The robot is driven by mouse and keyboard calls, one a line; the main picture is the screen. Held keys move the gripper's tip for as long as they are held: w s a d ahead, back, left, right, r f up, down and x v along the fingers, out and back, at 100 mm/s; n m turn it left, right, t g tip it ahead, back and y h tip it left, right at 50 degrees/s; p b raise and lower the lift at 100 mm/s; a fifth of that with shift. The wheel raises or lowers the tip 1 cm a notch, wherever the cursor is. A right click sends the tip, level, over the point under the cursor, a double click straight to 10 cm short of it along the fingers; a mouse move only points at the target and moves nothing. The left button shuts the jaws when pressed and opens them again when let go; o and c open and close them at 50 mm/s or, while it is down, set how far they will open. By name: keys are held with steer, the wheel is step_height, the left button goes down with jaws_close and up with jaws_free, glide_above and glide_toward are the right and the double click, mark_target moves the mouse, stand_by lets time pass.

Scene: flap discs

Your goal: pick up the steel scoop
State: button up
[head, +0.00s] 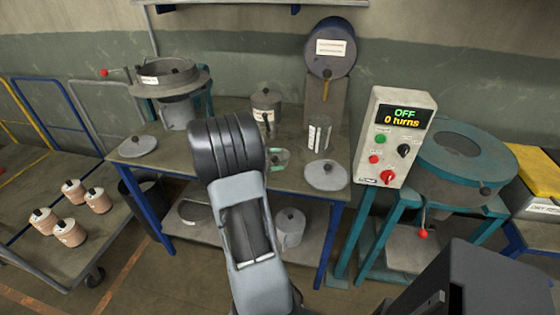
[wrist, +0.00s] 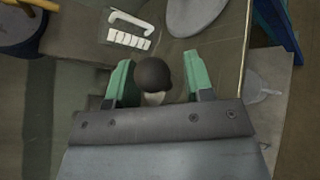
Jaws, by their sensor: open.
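My gripper (wrist: 159,82) is open, with a green finger on each side of a round black knob (wrist: 153,74) in the wrist view. A pale part shows just below the knob, and the rest is hidden behind the gripper body. I cannot tell for sure that this is the steel scoop. In the head view my gripper (head: 278,159) is over the table, partly behind my arm. No scoop can be clearly made out there.
A lidded pot (head: 266,103) and a labelled jug (head: 319,133) stand behind the gripper. A round lid (head: 326,175) lies to its right near the table's edge. A sieve machine (head: 170,88) is at left, and a control box (head: 394,138) stands at right.

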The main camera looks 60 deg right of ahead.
steer(key=shift+c, duration=0.3)
jaws_close()
steer(key=shift+r, duration=0.15)
steer(key=shift+r, duration=0.6)
steer(key=s+a+r, duration=0.5)
steer(key=a+r, duration=0.6)
steer(key=a, duration=0.2)
steer(key=shift+r, duration=0.3)
steer(key=shift+a, duration=0.1)
